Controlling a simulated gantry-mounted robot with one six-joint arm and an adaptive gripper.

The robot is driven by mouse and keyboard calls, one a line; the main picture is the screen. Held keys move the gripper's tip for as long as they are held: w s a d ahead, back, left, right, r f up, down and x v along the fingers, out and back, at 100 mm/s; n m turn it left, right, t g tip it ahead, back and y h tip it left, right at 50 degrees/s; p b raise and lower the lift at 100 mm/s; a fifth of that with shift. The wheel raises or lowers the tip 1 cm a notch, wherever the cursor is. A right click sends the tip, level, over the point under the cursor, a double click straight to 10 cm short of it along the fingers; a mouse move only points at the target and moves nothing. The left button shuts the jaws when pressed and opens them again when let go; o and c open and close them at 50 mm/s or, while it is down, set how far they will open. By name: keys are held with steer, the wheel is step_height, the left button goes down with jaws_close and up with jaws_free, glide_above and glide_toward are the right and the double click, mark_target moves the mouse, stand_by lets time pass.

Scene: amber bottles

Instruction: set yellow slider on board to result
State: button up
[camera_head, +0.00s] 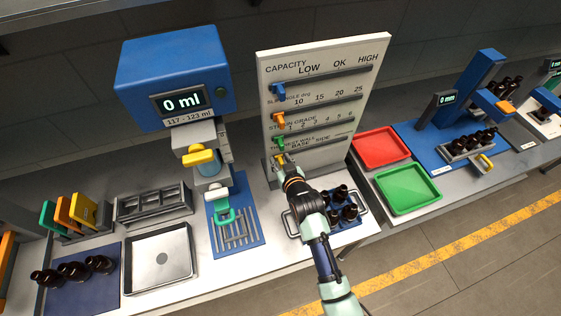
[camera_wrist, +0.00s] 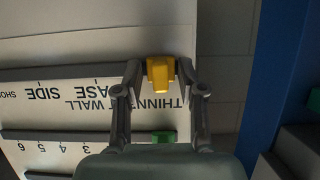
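The white board (camera_head: 325,52) stands upright with several labelled rows, each with a slot and a coloured slider. The yellow slider (camera_head: 281,160) is at the left end of the lowest row, labelled thinnest wall with BASE and SIDE marks. In the wrist view, turned upside down, the yellow slider (camera_wrist: 161,72) sits between the two fingers of my gripper (camera_wrist: 160,68). The fingers are apart, with small gaps beside the slider. In the head view my gripper (camera_head: 286,168) is at the board's lower left and partly hides that row.
Blue (camera_head: 279,89), orange (camera_head: 279,121) and green (camera_head: 279,142) sliders are at the left ends of the rows above. A rack of dark bottles (camera_head: 341,208) stands right beside my arm. A blue tester (camera_head: 175,75) reading 0 ml stands left of the board.

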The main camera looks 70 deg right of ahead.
steer(key=shift+c, duration=0.3)
jaws_close()
